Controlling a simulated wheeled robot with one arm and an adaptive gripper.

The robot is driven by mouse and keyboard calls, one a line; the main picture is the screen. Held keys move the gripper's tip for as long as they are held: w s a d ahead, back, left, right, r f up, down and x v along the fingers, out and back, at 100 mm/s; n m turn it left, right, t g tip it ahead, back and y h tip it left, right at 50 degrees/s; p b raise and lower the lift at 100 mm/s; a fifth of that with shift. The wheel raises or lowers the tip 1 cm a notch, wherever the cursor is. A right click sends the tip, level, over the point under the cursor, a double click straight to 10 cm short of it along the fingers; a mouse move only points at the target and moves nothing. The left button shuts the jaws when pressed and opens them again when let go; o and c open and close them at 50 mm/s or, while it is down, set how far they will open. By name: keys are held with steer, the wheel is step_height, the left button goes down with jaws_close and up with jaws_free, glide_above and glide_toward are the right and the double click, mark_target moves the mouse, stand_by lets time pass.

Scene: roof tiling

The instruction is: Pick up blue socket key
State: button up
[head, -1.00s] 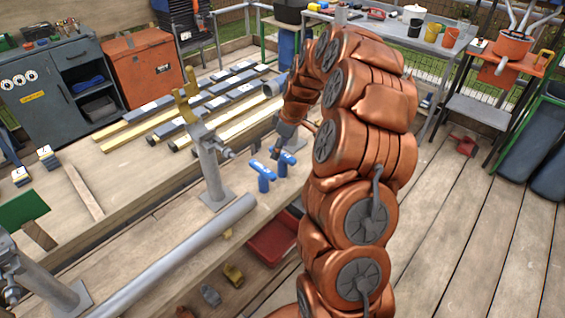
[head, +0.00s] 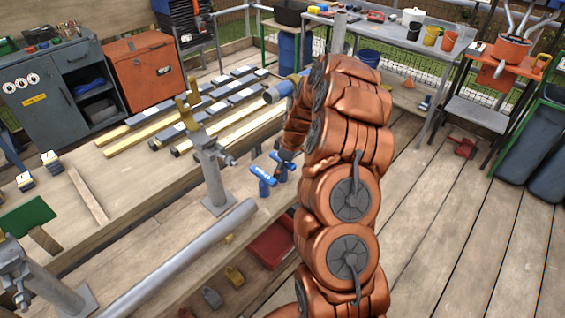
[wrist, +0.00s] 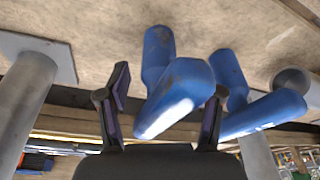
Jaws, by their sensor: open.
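Two blue socket keys with T-shaped tops stand upright on the wooden bench in the head view, a nearer one (head: 263,181) and one (head: 280,172) just right of it. My gripper (wrist: 171,84) is directly at them, pointing down, with its dark fingers apart. In the wrist view one blue socket key (wrist: 178,92) lies between the two fingers, its handle toward the camera. The second key (wrist: 258,114) is just right of the right finger, very close to it. I cannot tell whether either finger touches a key. In the head view my arm partly hides the gripper.
A grey metal post (head: 211,170) on a square base stands left of the keys. A long grey pipe (head: 185,262) lies in front. A red tray (head: 270,246) sits below the bench edge. Grey and yellow bars (head: 225,132) lie farther back.

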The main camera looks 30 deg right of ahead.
steer(key=shift+f, duration=0.35)
jaws_close()
stand_by(0.3)
